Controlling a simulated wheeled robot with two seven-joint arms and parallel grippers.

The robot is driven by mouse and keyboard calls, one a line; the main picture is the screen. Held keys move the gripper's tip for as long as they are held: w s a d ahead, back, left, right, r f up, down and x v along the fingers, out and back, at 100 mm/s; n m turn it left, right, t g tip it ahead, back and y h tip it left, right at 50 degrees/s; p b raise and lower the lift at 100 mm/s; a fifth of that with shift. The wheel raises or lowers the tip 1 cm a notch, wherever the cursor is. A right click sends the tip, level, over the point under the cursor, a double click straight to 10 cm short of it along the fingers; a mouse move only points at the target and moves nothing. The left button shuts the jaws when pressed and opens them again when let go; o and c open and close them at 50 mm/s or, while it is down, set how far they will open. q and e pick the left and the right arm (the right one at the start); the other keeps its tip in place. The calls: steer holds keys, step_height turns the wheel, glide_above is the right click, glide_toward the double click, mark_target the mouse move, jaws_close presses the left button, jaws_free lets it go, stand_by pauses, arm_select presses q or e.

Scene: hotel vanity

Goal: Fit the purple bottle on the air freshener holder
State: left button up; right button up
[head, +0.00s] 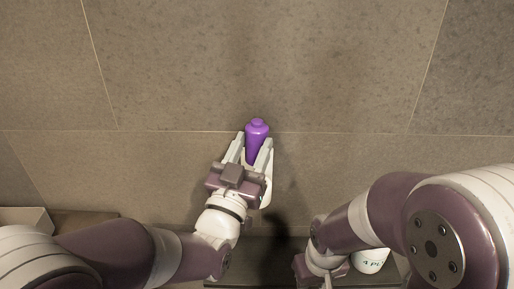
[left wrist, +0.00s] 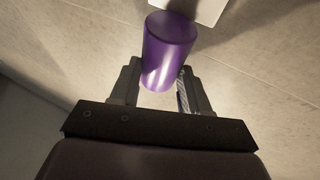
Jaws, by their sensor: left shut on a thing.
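The purple bottle (head: 257,135) is held upright or nearly so between the fingers of my left gripper (head: 254,143), in front of the tiled wall. In the left wrist view the bottle (left wrist: 168,48) shows as a plain purple cylinder, with a finger of the gripper (left wrist: 158,78) on each side. A white piece (left wrist: 199,8) is cut off at the top of that view, close to the bottle's end; it may be the air freshener holder, but I cannot tell. My right gripper (head: 322,272) is low in the head view, its fingers hidden or out of frame.
A white cup with dark lettering (head: 370,261) stands at the bottom right, partly behind my right arm. A dark counter edge runs along the bottom. A pale box-like thing (head: 25,219) is at the lower left. The wall above the bottle is bare.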

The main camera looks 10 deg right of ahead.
mark_target(253, 163)
arm_select(q)
steer(key=shift+s, duration=0.3)
steer(key=shift+w+f+b, duration=0.15)
steer(key=shift+f+b, duration=0.25)
steer(key=shift+f, duration=0.9)
steer(key=shift+f+b, duration=0.7)
steer(key=shift+f, duration=0.05)
step_height(253, 163, down, 6)
steer(key=b, duration=0.7)
steer(key=shift+a, duration=0.1)
steer(key=o, duration=1.3)
steer(key=shift+c, duration=0.2)
